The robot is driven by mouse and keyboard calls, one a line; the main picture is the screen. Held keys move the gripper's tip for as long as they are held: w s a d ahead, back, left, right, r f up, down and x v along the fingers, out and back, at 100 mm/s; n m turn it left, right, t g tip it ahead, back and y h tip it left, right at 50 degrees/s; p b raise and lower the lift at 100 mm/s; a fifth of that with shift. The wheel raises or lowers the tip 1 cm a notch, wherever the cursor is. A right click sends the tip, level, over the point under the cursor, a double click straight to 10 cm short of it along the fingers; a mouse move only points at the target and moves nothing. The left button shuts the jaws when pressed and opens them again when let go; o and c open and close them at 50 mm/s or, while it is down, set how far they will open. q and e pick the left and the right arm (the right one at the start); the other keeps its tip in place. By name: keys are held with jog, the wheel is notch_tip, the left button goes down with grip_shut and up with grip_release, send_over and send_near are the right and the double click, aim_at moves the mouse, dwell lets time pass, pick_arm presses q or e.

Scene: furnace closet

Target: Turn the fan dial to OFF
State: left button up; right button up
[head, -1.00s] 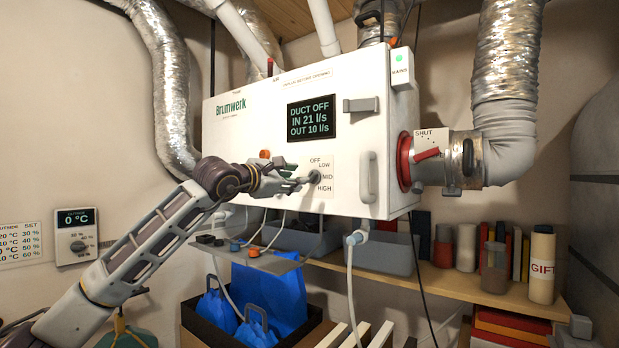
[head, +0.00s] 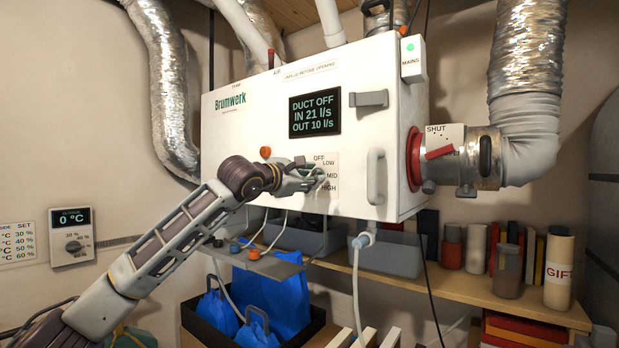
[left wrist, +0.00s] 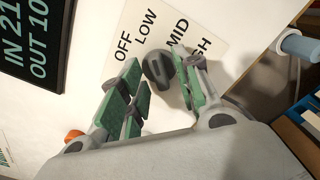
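The fan dial is a dark knob on the front of the white Brumwerk unit (head: 240,150). Its label plate reads OFF, LOW, MID and HIGH. In the left wrist view the dial (left wrist: 158,70) sits between my two green-padded fingers, nearer the right-hand one; contact cannot be told. Which label it points to is unclear. My left gripper (head: 316,175) is open at the dial and partly hides it in the head view. The gripper also shows in the left wrist view (left wrist: 157,62). My right gripper is not in view.
A display (head: 315,114) reads DUCT OFF, IN 21 l/s, OUT 10 l/s. A handle (head: 375,176) stands to the right of the dial. An orange knob (head: 265,152) is to its left. A small shelf (head: 265,263) and hoses hang below my forearm.

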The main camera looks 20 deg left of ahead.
pick_arm(q)
grip_shut()
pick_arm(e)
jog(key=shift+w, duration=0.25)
pick_arm(q)
jog(key=shift+f, duration=0.1)
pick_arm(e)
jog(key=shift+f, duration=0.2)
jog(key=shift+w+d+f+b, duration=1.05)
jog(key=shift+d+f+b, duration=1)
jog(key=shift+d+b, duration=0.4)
pick_arm(q)
jog(key=shift+n+b, duration=1.3)
jog(key=shift+n, duration=3.3)
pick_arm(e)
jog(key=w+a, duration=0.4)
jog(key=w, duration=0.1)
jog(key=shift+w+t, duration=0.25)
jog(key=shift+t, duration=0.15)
